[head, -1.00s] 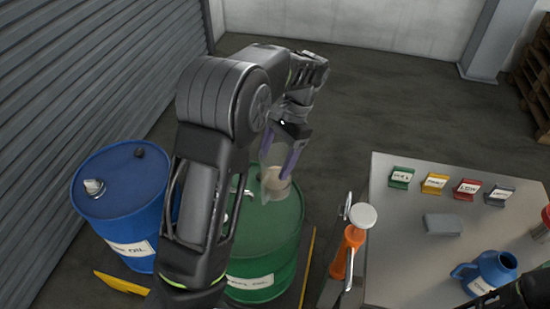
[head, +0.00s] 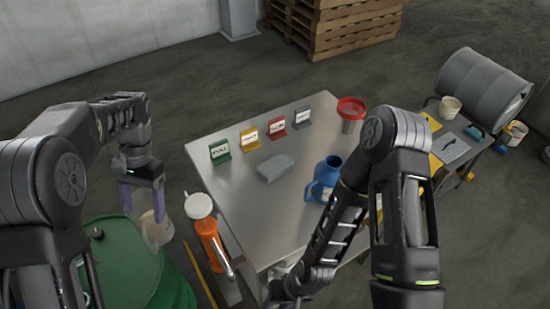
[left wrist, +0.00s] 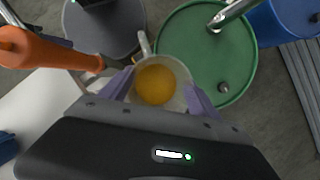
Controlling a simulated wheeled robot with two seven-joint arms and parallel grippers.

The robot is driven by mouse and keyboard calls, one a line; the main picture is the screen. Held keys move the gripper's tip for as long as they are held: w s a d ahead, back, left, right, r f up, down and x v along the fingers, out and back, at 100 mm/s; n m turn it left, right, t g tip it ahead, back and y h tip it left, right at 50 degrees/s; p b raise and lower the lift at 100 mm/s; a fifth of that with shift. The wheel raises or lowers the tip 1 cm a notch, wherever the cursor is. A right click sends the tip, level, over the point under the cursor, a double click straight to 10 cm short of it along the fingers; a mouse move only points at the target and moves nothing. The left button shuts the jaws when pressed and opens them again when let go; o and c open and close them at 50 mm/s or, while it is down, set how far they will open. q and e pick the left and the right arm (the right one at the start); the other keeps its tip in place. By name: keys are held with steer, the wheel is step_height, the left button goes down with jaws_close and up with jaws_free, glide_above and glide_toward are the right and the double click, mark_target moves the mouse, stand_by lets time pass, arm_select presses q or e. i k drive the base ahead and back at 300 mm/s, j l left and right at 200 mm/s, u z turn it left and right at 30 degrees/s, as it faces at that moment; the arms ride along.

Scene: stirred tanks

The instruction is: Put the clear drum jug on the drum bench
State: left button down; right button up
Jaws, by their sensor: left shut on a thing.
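The clear jug (head: 157,229), with amber contents in the left wrist view (left wrist: 156,84), is between the fingers of my left gripper (head: 145,198). The gripper is shut on it and holds it upright, above or beside the green drum (head: 130,262). A grey metal bench (head: 238,190) stands to the right of the jug. Another bench at the far right carries a lying grey drum (head: 485,85); I cannot tell from labels which is the drum bench. My right arm crosses the metal bench's front; its gripper (head: 283,296) is low at the frame edge, its fingers unclear.
On the metal bench are several coloured sign holders, a grey block (head: 275,167), a blue jug (head: 323,180) and a red-rimmed container (head: 350,112). The bench's left middle is bare.

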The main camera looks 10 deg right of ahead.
mark_target(272, 223)
steer(key=k, duration=1.25)
steer(key=z, duration=1.25)
steer(key=i+j, duration=0.5)
steer(key=i, duration=0.6)
